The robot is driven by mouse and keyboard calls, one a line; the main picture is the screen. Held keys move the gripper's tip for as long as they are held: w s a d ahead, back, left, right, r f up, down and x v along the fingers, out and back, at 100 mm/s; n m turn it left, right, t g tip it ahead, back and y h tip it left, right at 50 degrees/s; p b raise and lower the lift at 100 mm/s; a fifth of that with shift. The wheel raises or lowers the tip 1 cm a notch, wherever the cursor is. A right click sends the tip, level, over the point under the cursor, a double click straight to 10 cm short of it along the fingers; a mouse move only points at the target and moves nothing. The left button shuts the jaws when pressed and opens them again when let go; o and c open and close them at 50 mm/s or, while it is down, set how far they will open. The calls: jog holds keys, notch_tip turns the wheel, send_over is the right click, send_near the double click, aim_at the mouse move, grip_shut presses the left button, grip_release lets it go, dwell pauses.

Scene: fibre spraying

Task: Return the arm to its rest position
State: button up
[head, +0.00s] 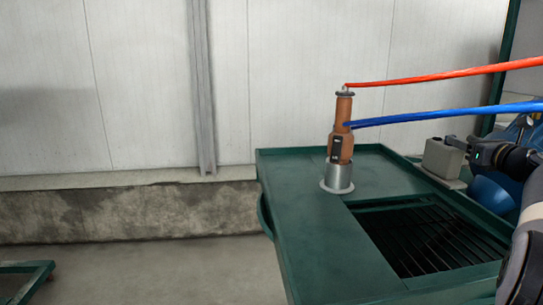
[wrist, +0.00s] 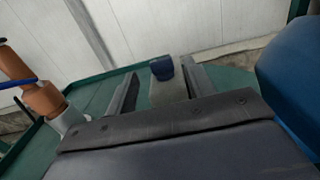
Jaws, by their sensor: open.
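The orange-brown spray tool (head: 341,130) stands upright in a metal holder (head: 338,177) on the green cart. A red hose (head: 430,77) runs from its top and a blue hose (head: 430,116) from its side, both to the right. My gripper (head: 462,147) is at the right, apart from the tool. In the wrist view my gripper (wrist: 160,82) is open, its two fingers spread. The tool (wrist: 42,97) shows there at the left edge, outside the fingers. Part of my arm is cut off by the right edge of the head view.
Blue rounded objects (head: 492,194) are beside my arm. The green cart (head: 310,225) has a dark grated opening (head: 430,238). A pale wall stands behind.

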aim_at(451, 148)
jog(key=s+d, duration=0.1)
jog(key=s, duration=0.6)
jog(key=w, duration=0.3)
jog(key=w+a, duration=0.1)
jog(key=w, duration=0.5)
jog(key=shift+w+a, duration=0.25)
jog(key=shift+w, duration=0.15)
jog(key=shift+w+f, duration=0.3)
jog(key=m+h+b, duration=0.1)
jog(key=h+b, duration=0.1)
jog(key=m+h+b, duration=0.1)
jog(key=h+b, duration=0.1)
jog(key=shift+s+a+m, duration=0.1)
jog(key=shift+a+m, duration=0.2)
jog(key=shift+a, duration=0.1)
jog(key=shift+a+r+m+h, duration=0.1)
jog(key=shift+r+m+h, duration=0.1)
jog(key=shift+m+h, duration=0.5)
jog(key=shift+a+r+m+h, duration=0.15)
jog(key=shift+m+h, duration=0.25)
jog(key=shift+h, duration=0.6)
jog(key=m+h+p, duration=0.1)
jog(key=p, duration=0.1)
jog(key=g+h+p, duration=0.1)
jog(key=p, duration=0.1)
jog(key=shift+w+r+m+h, duration=0.15)
jog(key=shift+w+m+h, duration=0.05)
jog(key=shift+m+h, duration=0.2)
jog(key=shift+g+p, duration=0.3)
jog(key=shift+p, duration=0.4)
